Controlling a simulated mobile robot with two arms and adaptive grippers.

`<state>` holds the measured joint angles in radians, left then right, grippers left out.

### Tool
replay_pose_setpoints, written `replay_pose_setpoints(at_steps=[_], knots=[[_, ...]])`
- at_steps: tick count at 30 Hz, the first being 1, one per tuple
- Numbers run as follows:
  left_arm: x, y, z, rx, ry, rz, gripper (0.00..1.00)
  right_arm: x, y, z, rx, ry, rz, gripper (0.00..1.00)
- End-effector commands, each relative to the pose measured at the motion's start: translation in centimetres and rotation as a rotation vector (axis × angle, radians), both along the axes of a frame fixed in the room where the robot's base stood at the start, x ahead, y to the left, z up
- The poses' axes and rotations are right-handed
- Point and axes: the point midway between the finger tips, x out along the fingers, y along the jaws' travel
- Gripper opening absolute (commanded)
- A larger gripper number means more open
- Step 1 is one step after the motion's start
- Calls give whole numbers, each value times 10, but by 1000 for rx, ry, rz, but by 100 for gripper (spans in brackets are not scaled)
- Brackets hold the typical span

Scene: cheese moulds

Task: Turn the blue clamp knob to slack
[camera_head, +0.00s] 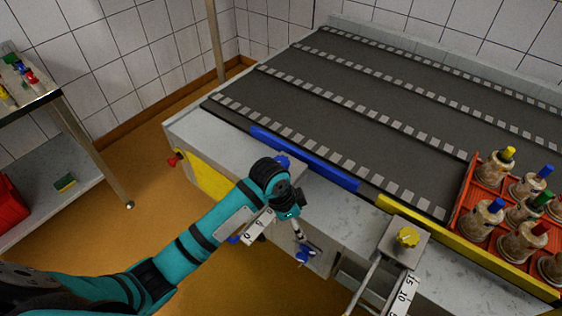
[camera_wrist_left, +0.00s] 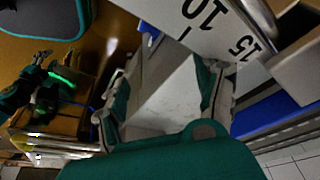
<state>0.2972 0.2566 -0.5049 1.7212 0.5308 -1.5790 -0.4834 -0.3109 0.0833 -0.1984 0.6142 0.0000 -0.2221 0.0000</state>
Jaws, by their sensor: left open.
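A small blue knob (camera_head: 283,160) shows at the table's front, by the blue guide rail (camera_head: 305,160); my left wrist hides most of it and its clamp. My left gripper (camera_head: 299,232) is open, pointing down in front of the table edge. In the left wrist view its two teal fingers (camera_wrist_left: 160,108) stand apart with nothing seen between them. A clamp's metal block (camera_wrist_left: 302,45) and number scale (camera_wrist_left: 215,25) lie beyond them, up and right. What seems my right gripper (camera_wrist_left: 42,75) shows small at the left there; its jaws are unclear.
A second clamp with a yellow knob (camera_head: 407,238) stands to the right, by the yellow rail (camera_head: 470,252). A red crate (camera_head: 470,190) holds several moulds with coloured caps. Blue parts (camera_head: 306,254) hang below the table edge. A side bench (camera_head: 40,95) stands left; floor between is open.

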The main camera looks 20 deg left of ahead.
Motion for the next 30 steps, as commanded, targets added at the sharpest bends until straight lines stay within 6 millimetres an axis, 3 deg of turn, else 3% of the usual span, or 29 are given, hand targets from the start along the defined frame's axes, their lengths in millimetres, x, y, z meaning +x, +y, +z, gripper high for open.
replay_pose_setpoints(at_steps=[1, 5, 9, 15, 18, 23, 30], knots=[[19, 0, 20, 26, -21, -87, 70, -3, 0, -5, 0, 4, 1, 40], [51, 5, 75, 116, -29, -337, 70, -1, 0, -11, 0, 2, 2, 40], [85, 30, 142, 225, -9, -557, 70, 10, 2, -13, 2, -14, 2, 40], [113, 67, 222, 303, 26, -706, 70, 21, 5, -13, 8, -32, 2, 40], [118, 76, 245, 316, 35, -738, 70, 20, 7, -14, 10, -31, 1, 40], [120, 82, 250, 319, 42, -755, 70, 17, 8, -14, 11, -25, 1, 40], [119, 82, 209, 318, 44, -756, 70, 10, 7, -12, 9, -15, 1, 40]])
